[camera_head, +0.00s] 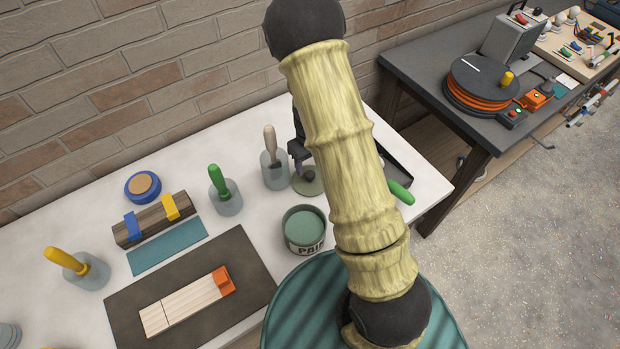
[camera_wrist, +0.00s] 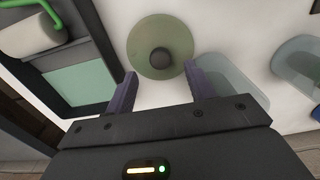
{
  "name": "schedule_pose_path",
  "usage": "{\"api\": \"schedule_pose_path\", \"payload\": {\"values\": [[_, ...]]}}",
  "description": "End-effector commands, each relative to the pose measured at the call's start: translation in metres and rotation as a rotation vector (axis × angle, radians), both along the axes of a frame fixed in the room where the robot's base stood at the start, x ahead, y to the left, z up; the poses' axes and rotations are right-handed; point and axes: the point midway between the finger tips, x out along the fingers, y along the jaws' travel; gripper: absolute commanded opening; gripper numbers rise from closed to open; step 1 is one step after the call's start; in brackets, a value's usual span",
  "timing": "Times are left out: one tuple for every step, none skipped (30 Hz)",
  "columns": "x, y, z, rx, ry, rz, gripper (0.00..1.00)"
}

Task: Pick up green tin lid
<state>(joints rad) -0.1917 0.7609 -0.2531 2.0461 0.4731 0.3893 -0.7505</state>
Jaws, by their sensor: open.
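The green tin lid (camera_wrist: 144,58) is a round, flat olive-green disc with a dark round knob at its centre. It lies on the white table. In the wrist view it sits just beyond and between the two fingertips of my gripper (camera_wrist: 158,78), which is open and empty. In the head view the lid (camera_head: 308,184) is partly hidden by my gripper (camera_head: 299,165) and arm, behind the open green paint tin (camera_head: 304,230). I cannot tell the exact height of the fingers above the lid.
Glass jars with a wooden-handled tool (camera_head: 274,170) and a green-handled tool (camera_head: 226,197) stand left of the lid. A black roller tray with a green-handled roller (camera_head: 401,192) lies right. A dark mat (camera_head: 245,255) lies in front. The brick wall (camera_head: 120,80) bounds the back.

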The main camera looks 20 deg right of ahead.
Motion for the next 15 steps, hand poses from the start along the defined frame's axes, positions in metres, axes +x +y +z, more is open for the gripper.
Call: {"api": "schedule_pose_path", "payload": {"values": [[-0.002, 0.000, -0.004, -0.001, 0.005, -0.002, 0.54], [-0.002, -0.001, -0.008, -0.001, 0.005, -0.002, 0.54], [-0.002, 0.000, -0.013, -0.001, 0.005, -0.002, 0.54], [-0.003, 0.000, -0.017, -0.001, 0.005, -0.002, 0.54], [-0.003, 0.000, -0.022, 0.000, 0.005, -0.001, 0.54], [-0.002, 0.000, -0.027, 0.000, 0.004, -0.002, 0.54], [-0.002, 0.000, -0.030, 0.000, 0.004, -0.002, 0.54], [-0.002, 0.000, -0.033, 0.000, 0.003, -0.001, 0.54], [-0.002, 0.000, -0.036, 0.000, 0.003, -0.001, 0.54], [-0.002, 0.000, -0.038, 0.000, 0.003, -0.001, 0.54], [-0.002, 0.000, -0.039, 0.000, 0.002, -0.001, 0.54], [-0.002, 0.000, -0.040, 0.000, 0.001, -0.001, 0.54], [-0.002, 0.000, -0.040, 0.000, 0.001, -0.001, 0.54], [-0.002, 0.000, -0.040, 0.000, 0.000, -0.001, 0.54], [-0.002, 0.000, -0.040, 0.000, 0.000, -0.001, 0.54]]}}
